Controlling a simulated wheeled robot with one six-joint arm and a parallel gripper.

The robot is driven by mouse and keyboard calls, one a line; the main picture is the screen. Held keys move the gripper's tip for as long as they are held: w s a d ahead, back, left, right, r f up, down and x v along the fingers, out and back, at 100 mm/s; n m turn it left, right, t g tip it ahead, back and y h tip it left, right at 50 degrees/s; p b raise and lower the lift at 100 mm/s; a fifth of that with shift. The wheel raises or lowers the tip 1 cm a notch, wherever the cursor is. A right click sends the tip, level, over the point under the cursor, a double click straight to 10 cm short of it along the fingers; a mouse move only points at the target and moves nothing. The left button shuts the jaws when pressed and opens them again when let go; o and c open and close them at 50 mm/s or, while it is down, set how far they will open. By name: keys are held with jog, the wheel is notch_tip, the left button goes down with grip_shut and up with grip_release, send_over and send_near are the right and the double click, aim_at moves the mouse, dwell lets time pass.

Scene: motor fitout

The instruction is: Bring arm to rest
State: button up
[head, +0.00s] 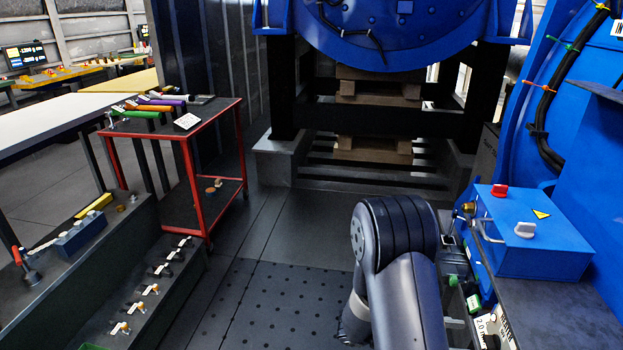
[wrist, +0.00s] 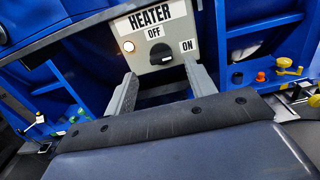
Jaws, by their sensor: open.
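My gripper (wrist: 160,72) shows in the wrist view with its two grey fingers spread apart and nothing between them. A grey heater switch box (wrist: 178,62) lies just beyond the fingertips. It has a HEATER label, OFF and ON marks, a lit lamp (wrist: 128,46) and a black knob (wrist: 160,52). I cannot tell for sure which mark the knob points to. My arm (head: 400,240) is bent at the lower middle right of the head view, and the gripper itself is hidden there.
A blue box (head: 535,240) with red and white knobs stands on the right bench, close to my arm. A red-framed cart (head: 200,170) with tools stands at left. A grey bench (head: 150,285) with valves is at lower left. Floor (head: 280,290) between is clear.

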aim_at(485, 342)
jog(key=x, duration=0.5)
jog(key=shift+s+d, duration=0.15)
jog(key=shift+d, duration=0.15)
jog(key=shift+d+r, duration=0.1)
jog(key=shift+n, duration=0.6)
